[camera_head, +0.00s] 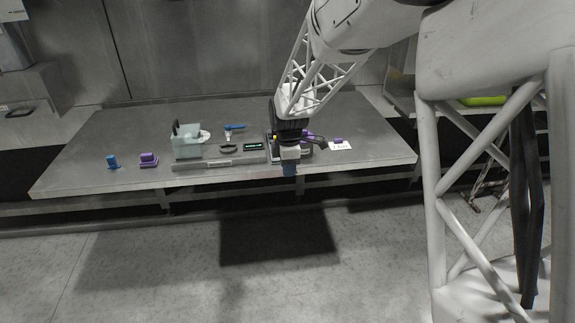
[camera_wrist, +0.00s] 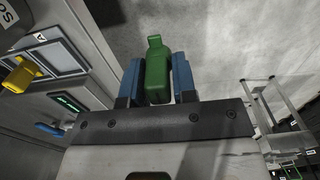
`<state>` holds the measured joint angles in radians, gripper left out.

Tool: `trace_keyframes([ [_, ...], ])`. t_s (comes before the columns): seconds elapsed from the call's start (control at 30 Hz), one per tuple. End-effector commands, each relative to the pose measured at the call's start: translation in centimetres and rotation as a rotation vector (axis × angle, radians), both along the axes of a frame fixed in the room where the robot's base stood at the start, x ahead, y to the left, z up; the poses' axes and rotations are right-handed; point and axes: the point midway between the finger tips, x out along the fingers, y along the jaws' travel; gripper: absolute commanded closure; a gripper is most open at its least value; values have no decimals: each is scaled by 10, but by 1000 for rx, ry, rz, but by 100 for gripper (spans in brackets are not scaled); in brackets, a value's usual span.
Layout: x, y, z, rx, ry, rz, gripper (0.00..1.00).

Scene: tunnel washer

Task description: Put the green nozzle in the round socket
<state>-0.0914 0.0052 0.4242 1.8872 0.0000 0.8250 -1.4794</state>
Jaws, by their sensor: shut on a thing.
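The green nozzle (camera_wrist: 157,72) stands between the two blue fingers of my gripper (camera_wrist: 158,80) in the wrist view. The fingers are shut on it, and its narrow tip points away from the palm. In the head view my gripper (camera_head: 289,169) hangs at the front edge of the table, with its blue fingertips pointing down. The nozzle cannot be made out there. I cannot identify the round socket for certain in either view. My wrist hides part of a dark device on the table in the head view.
The grey table (camera_head: 85,168) holds a pale green bin (camera_head: 187,152), a blue cylinder (camera_head: 113,161), a purple block (camera_head: 148,159) and a grey bar (camera_head: 202,164). A green display (camera_head: 253,146) lies left of my gripper. A yellow knob (camera_wrist: 22,75) shows in the wrist view.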

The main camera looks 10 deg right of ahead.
Motion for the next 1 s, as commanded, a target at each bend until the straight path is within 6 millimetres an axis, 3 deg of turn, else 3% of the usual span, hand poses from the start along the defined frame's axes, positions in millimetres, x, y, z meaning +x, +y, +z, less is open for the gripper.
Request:
trace_keyframes([
  [0.67,2,2,1,0,0,0,97],
  [0.87,20,13,5,0,-1,2,97],
  [1.0,43,29,12,0,-1,2,97],
])
